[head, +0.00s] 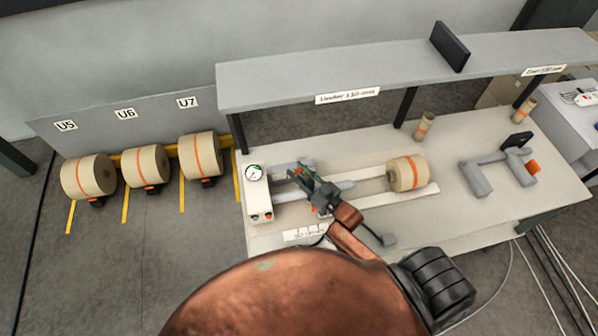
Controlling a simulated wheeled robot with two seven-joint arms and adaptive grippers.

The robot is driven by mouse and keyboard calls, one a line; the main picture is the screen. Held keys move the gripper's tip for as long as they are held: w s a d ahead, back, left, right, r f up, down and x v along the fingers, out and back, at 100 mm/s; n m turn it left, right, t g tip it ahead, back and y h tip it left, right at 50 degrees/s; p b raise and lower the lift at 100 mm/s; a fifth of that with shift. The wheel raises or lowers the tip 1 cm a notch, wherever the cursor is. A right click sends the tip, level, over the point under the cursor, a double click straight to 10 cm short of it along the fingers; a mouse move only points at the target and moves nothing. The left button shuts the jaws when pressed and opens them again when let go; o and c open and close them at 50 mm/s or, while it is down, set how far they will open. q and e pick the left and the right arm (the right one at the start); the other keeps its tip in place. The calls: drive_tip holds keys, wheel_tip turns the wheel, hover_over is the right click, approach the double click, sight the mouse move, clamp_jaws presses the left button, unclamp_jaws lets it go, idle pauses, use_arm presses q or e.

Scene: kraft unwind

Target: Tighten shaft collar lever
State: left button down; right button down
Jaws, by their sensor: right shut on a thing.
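A horizontal grey shaft (345,185) runs across the bench from the gauge box to a kraft roll (408,173) with an orange band at its right end. My right gripper (300,176) is over the left part of the shaft, close to the box. It is shut on a small part there, at the shaft collar lever; a little orange shows between the fingers. The gripper hides most of the collar and lever, so the lever's angle cannot be told. My left gripper is not in view.
The gauge box (259,205) stands just left of my right gripper. A grey shelf (400,70) on dark posts overhangs the bench back. A grey U-shaped bracket (478,180) and small cores (424,125) are right. Several kraft rolls (147,167) stand on the left floor.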

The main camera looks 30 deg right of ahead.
drive_tip(key=c, duration=1.5)
unclamp_jaws()
drive_tip(key=shift+s, duration=0.1)
drive_tip(key=v, duration=1.1)
drive_tip(key=shift+s+d, duration=0.2)
drive_tip(key=shift+s, duration=0.15)
